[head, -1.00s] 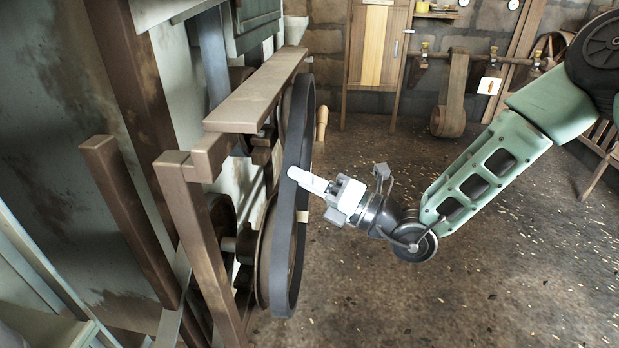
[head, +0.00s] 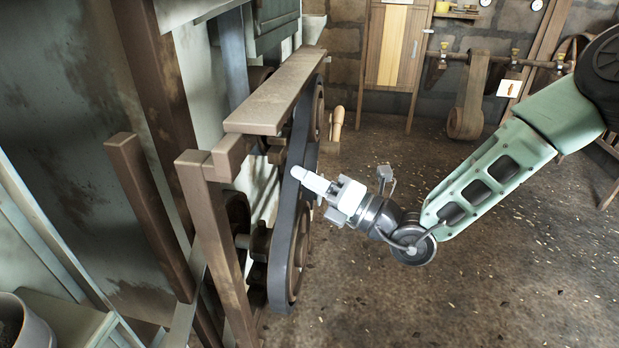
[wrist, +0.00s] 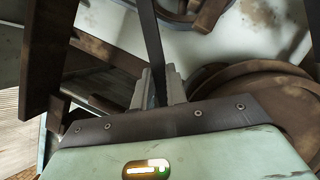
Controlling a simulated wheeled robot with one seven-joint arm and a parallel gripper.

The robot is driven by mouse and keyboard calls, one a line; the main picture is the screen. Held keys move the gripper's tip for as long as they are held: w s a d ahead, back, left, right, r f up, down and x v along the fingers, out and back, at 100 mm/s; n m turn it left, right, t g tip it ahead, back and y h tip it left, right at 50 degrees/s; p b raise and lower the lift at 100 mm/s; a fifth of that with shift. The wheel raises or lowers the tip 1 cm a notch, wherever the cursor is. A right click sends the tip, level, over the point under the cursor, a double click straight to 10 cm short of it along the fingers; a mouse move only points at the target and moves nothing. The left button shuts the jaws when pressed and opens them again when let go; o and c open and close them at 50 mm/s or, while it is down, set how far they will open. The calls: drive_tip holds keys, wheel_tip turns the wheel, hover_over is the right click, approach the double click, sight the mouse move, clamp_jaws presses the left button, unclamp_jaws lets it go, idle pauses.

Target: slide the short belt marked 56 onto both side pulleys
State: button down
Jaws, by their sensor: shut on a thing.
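The dark grey belt (head: 282,232) is a tall loop at the side of the wooden frame. It appears to lie around the upper side pulley (head: 318,108) and the lower side pulley (head: 303,240), whose brown faces show at its right edge. I cannot tell how fully it is seated. No number is readable. My gripper (head: 301,178) is shut on the belt's near run between the pulleys. In the wrist view, the belt (wrist: 150,40) passes between the fingers of my gripper (wrist: 160,88). The belt's far run is mostly hidden.
The wooden frame has a top beam (head: 275,95) and a front post (head: 215,240) close to the belt. Another post (head: 150,215) leans at the left. More wheels (head: 238,220) sit behind the frame. The floor (head: 450,290) on the right is clear.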

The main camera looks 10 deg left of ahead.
drive_tip(key=shift+f, duration=0.3)
idle(0.5)
drive_tip(key=c, duration=1.3)
unclamp_jaws()
drive_tip(key=shift+c, duration=0.2)
drive_tip(key=w+r+p+v, duration=0.1)
drive_tip(key=p+v, duration=0.2)
drive_tip(key=v, duration=1)
drive_tip(key=w+d+r+p+v, duration=0.1)
drive_tip(key=p+v, duration=0.2)
drive_tip(key=v, duration=1)
drive_tip(key=shift+w+d, duration=0.2)
drive_tip(key=shift+d, duration=0.3)
drive_tip(key=shift+f, duration=0.1)
